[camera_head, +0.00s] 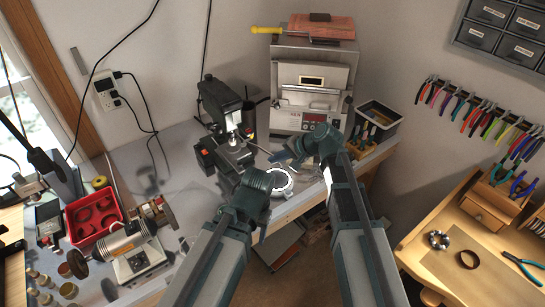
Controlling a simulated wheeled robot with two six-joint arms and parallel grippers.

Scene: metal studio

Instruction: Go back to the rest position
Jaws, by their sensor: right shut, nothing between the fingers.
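My right gripper (283,157) shows at the end of my right arm, pointing left in front of the small kiln, shut and empty. My left arm reaches up from the bottom, and its wrist (256,181) is near the front edge of the bench, left of the right arm. The left fingers are hard to make out and seem hidden by the wrist, so their opening is unclear. A pale round ring-shaped thing (280,183) shows beside the left wrist and below the right gripper.
A kiln (311,75) and a black drill press (225,125) stand at the back of the bench. A red tray (94,216) and a bench grinder (130,243) are at left. A wooden bench (485,245) with pliers is at right. Open floor lies between the benches.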

